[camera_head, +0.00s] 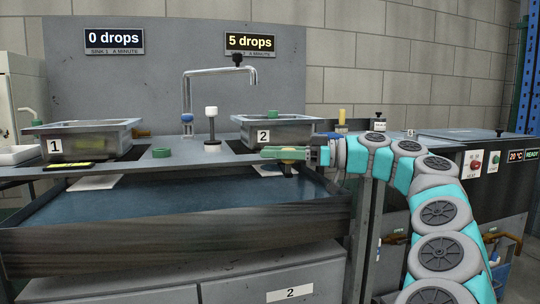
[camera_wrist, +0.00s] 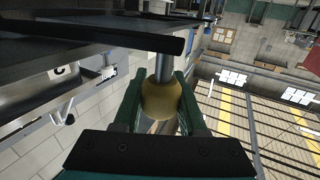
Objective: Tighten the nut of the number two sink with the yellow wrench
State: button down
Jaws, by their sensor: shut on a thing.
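The number two sink (camera_head: 292,128) is a metal basin in the counter with a "2" plate on its front. My gripper (camera_head: 285,153) is just below and in front of it, at the counter's front edge. In the wrist view the green fingers (camera_wrist: 160,105) are closed around a yellow round piece (camera_wrist: 161,101) on a grey shaft. It may be part of the yellow wrench; I cannot tell for sure. A small black part shows below my gripper in the head view. A yellow upright piece (camera_head: 342,116) stands behind, right of the sink. I cannot make out the nut.
The number one sink (camera_head: 82,140) is at the left. Its sign (camera_head: 114,42) reads 0 drops; the other sign (camera_head: 250,42) reads 5 drops. A blue-floored tray (camera_head: 180,200) lies below.

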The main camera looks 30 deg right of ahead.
jog(key=shift+r, duration=0.1)
jog(key=shift+c, duration=2.3)
grip_release()
jog(key=v, duration=0.8)
jog(key=shift+p, duration=0.45)
